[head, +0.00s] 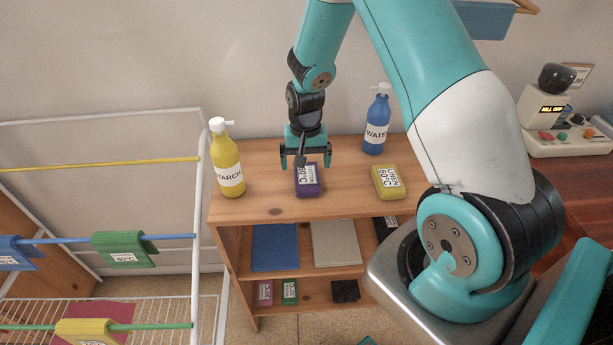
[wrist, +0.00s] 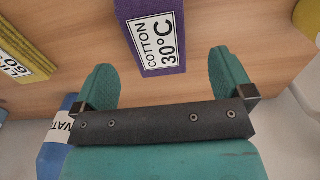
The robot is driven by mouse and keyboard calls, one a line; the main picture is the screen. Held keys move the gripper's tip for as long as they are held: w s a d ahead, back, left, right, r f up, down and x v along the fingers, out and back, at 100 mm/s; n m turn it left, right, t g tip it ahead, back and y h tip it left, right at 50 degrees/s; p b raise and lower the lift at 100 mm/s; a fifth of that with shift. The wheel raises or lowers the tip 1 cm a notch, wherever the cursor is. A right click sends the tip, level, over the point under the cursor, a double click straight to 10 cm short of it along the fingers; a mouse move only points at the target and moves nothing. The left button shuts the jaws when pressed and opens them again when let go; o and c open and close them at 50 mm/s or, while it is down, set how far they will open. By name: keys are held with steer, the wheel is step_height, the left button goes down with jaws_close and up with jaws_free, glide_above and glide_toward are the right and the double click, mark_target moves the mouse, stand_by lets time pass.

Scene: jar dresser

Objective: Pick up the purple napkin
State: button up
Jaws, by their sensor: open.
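The purple napkin (head: 309,191) is a small folded block with a white label reading COTTON 30°C. It lies on the wooden shelf top, between the yellow bottle and the yellow block. My gripper (head: 305,158) is open and empty, above and just behind the napkin in the head view, with its fingers apart. In the wrist view the napkin (wrist: 165,69) lies ahead of the gap between the two green fingers (wrist: 163,75). Its far end is cut off by the picture's top edge. It does not appear to be held.
A yellow starch bottle (head: 229,165) stands left of the napkin. A blue water bottle (head: 376,136) stands behind right, and a yellow linen block (head: 390,193) lies right. Lower shelves hold folded cloths and small blocks. A white drying rack (head: 201,190) stands at left.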

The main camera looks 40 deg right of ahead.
mark_target(307, 175)
steer(key=shift+s+d+f+p, duration=0.1)
steer(key=shift+f+p, duration=0.45)
steer(key=shift+f, duration=0.8)
steer(key=shift+s+f+p, duration=0.1)
steer(key=shift+f+p, duration=0.4)
steer(key=shift+f, duration=0.85)
steer(key=shift+c, duration=0.2)
steer(key=c, duration=1)
steer(key=shift+c, duration=0.2)
steer(key=shift+r, duration=0.15)
